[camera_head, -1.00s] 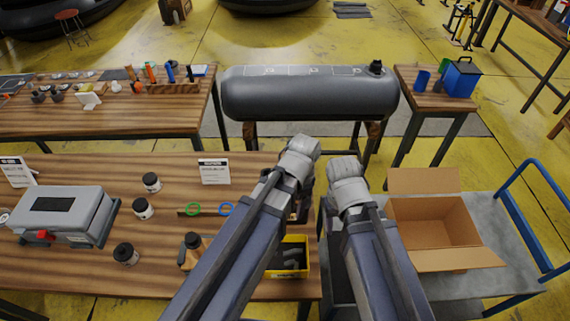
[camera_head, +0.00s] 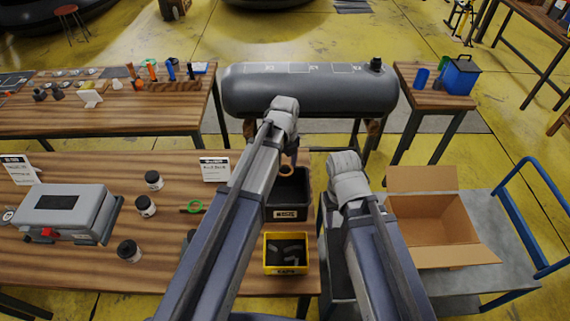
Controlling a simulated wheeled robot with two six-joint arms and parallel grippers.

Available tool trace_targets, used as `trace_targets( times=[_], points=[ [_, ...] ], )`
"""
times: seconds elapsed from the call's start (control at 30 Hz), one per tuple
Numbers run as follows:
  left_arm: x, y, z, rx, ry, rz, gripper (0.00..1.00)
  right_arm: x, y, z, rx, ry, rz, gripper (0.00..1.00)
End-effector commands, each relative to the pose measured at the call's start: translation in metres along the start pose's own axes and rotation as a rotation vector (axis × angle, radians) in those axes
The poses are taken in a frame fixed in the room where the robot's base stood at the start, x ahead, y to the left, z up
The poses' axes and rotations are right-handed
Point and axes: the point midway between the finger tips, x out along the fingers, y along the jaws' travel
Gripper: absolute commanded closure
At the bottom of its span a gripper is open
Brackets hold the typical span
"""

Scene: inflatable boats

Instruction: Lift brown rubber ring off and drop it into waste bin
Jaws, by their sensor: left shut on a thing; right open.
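The brown rubber ring (camera_head: 287,169) hangs below my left gripper (camera_head: 288,155), which is shut on it. The ring is in the air, in line with the opening of a black bin (camera_head: 287,214) with a white label too small to read; I take this as the waste bin. My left forearm covers part of the ring stand, where a green ring (camera_head: 194,206) shows at the left end. My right gripper (camera_head: 346,160) is open and empty, its fingers mostly hidden behind its wrist, left of the cardboard box.
A yellow bin (camera_head: 286,269) with grey pieces stands in front of the black bin. Several dark jars (camera_head: 146,206) and a grey case (camera_head: 65,212) are on the wooden table at left. An open cardboard box (camera_head: 432,240) sits on the cart at right. A grey tube (camera_head: 308,92) lies behind.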

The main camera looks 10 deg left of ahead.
Motion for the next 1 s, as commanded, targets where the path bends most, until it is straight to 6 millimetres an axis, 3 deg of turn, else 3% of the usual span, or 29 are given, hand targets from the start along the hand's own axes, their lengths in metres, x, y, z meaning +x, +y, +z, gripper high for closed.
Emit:
trace_targets(
  times=[0.5, 0.8, 0.83, 1.0],
  points=[
    [0.040, 0.000, -0.001, -0.002, 0.000, 0.000, 0.53, 0.039, -0.004, -0.002, 0.001, 0.000, 0.000, 0.50],
    [0.040, 0.000, -0.001, -0.003, 0.000, 0.000, 0.53, 0.039, -0.004, -0.002, 0.002, 0.000, 0.000, 0.50],
    [0.040, 0.000, -0.001, -0.003, 0.000, 0.000, 0.33, 0.039, -0.004, -0.002, 0.002, 0.000, 0.000, 0.50],
    [0.040, 0.000, -0.001, -0.003, 0.000, 0.000, 0.14, 0.039, -0.004, -0.002, 0.002, 0.000, 0.000, 0.50]
  ],
)
